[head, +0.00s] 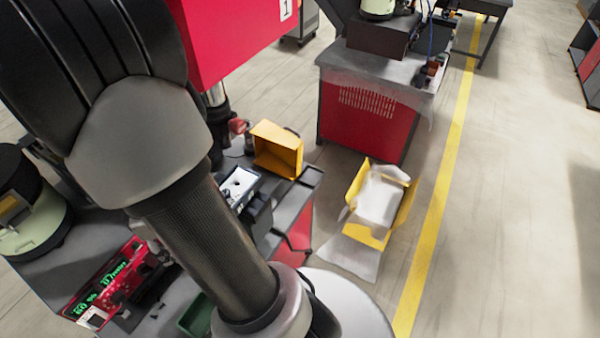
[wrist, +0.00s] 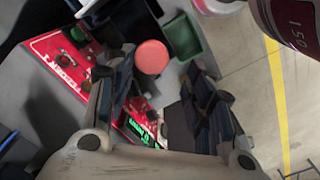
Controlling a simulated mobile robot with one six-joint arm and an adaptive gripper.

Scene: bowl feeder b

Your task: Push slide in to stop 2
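I cannot pick out the slide or its stops for certain in either view. In the wrist view my gripper (wrist: 160,65) has its two dark fingers spread apart, with nothing held between them. A round salmon-red disc (wrist: 152,57) shows beyond the fingertips, in the gap; whether it belongs to the slide I cannot tell. A red control panel with a green display (wrist: 140,130) shows behind the fingers. In the head view the same kind of panel (head: 112,282) lies at lower left. My arm hides the gripper there. A dark block with a pale top plate (head: 240,186) sits on the bench beside my arm.
A yellow bin (head: 277,150) stands at the bench's far end. A green tray (head: 196,316) shows by my arm, also in the wrist view (wrist: 183,38). A yellow box with white wrapping (head: 378,202) sits on the floor. The right aisle is clear.

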